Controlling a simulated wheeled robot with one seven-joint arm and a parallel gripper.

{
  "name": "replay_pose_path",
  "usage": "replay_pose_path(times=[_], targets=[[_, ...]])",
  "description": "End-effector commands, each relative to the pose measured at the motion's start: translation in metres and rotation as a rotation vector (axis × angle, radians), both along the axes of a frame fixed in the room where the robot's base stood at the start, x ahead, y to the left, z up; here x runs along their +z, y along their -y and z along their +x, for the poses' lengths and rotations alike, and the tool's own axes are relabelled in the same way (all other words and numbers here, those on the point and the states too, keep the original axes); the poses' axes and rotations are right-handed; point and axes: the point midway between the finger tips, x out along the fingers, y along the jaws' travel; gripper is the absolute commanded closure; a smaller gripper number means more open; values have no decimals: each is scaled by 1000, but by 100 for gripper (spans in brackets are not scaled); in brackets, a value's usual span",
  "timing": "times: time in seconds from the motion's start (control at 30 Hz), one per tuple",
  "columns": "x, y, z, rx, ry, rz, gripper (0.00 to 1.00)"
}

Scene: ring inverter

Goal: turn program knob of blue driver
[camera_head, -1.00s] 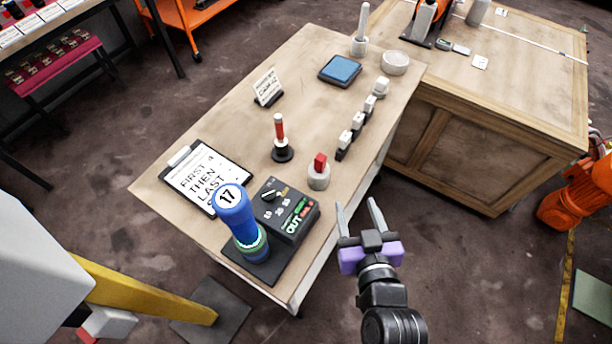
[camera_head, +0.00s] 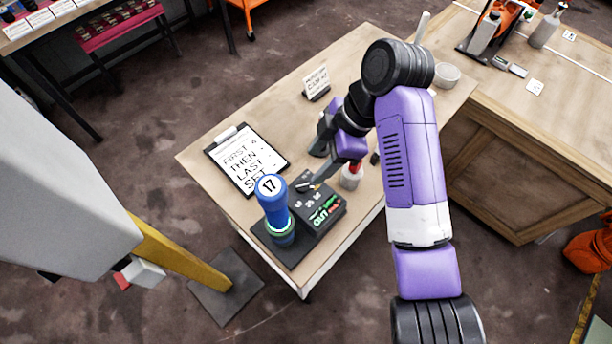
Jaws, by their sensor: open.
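The blue driver (camera_head: 274,208) stands upright on a black base at the table's near corner, with a round "17" label on top. Its black control box (camera_head: 323,216) is right beside it. Whether a finger touches the knob cannot be told. My arm hides part of the table's right side.
A clipboard (camera_head: 232,146) reading "FIRST 4 THEN LAST SET" lies behind the driver. A small sign (camera_head: 317,84) stands farther back. A red-topped white cup (camera_head: 350,178) is close to my gripper. A white bowl (camera_head: 446,75) sits at the far right.

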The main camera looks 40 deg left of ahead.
Motion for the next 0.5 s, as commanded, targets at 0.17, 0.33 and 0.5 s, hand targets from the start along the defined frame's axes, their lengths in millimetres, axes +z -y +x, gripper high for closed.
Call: replay_pose_path(times=[0.17,0.33,0.5], targets=[[-4,4,-7,60,-18,-27,48],[-27,-2,-15,58,-19,-27,48],[-48,-8,-21,57,-18,-28,48]])
